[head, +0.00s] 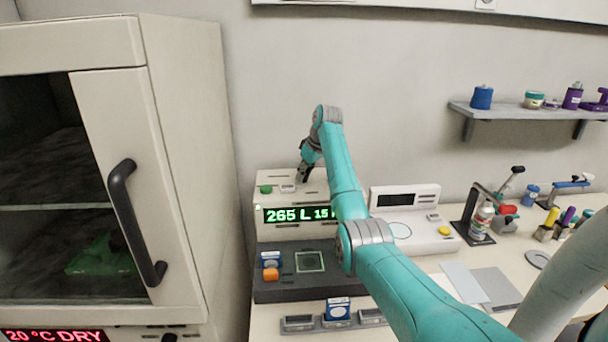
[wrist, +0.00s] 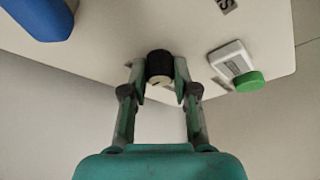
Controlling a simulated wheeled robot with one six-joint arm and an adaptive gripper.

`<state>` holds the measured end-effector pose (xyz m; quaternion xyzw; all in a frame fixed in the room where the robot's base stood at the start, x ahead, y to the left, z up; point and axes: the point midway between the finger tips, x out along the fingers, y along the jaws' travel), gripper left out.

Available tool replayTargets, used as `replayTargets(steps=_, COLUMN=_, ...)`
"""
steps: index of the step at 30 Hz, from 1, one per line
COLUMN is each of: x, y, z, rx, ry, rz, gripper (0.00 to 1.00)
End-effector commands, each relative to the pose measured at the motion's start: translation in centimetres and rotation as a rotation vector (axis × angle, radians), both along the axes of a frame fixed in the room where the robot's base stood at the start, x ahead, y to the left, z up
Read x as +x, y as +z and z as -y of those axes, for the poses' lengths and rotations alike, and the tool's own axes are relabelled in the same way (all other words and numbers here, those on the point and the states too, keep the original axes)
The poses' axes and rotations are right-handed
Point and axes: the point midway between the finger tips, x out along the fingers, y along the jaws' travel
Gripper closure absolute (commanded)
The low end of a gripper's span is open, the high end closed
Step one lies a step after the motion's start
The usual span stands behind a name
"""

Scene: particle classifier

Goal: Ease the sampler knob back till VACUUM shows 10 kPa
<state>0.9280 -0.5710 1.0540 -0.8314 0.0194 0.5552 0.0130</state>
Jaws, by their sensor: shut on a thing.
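The sampler (head: 285,234) is a cream box with a green lit display (head: 298,214) reading "265 L 15" and then a part hidden behind my arm. My gripper (head: 304,172) is over its top face. In the wrist view my gripper (wrist: 159,78) has its two fingers on either side of the dark knob (wrist: 159,63) and is shut on it. The knob has a black grip and a pale part with a small mark. In the head view the knob is too small and covered to make out.
On the sampler's top, a green button (head: 266,189) and a pale switch (head: 288,188) sit left of my gripper. A dark base (head: 290,291) with an orange-topped item (head: 270,274) lies in front. A white scale (head: 415,228) stands right. A cabinet (head: 185,150) stands close left.

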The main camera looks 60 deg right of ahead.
Motion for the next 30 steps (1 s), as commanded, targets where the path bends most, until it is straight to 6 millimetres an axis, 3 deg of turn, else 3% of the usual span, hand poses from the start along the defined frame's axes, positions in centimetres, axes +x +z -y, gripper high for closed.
replayTargets(steps=10, x=-0.02, y=-0.04, z=0.09, rx=0.000, ry=0.138, rz=-0.001, gripper=1.00)
replayTargets(steps=26, x=-0.02, y=-0.02, z=0.09, rx=0.000, ry=0.160, rz=-0.001, gripper=1.00)
replayTargets(steps=27, x=-0.02, y=-0.02, z=0.09, rx=0.000, ry=0.159, rz=-0.001, gripper=0.64)
replayTargets(steps=29, x=-0.02, y=-0.02, z=0.09, rx=0.000, ry=0.159, rz=-0.001, gripper=0.49)
replayTargets(steps=30, x=-0.02, y=-0.02, z=0.09, rx=0.000, ry=0.159, rz=-0.001, gripper=0.47)
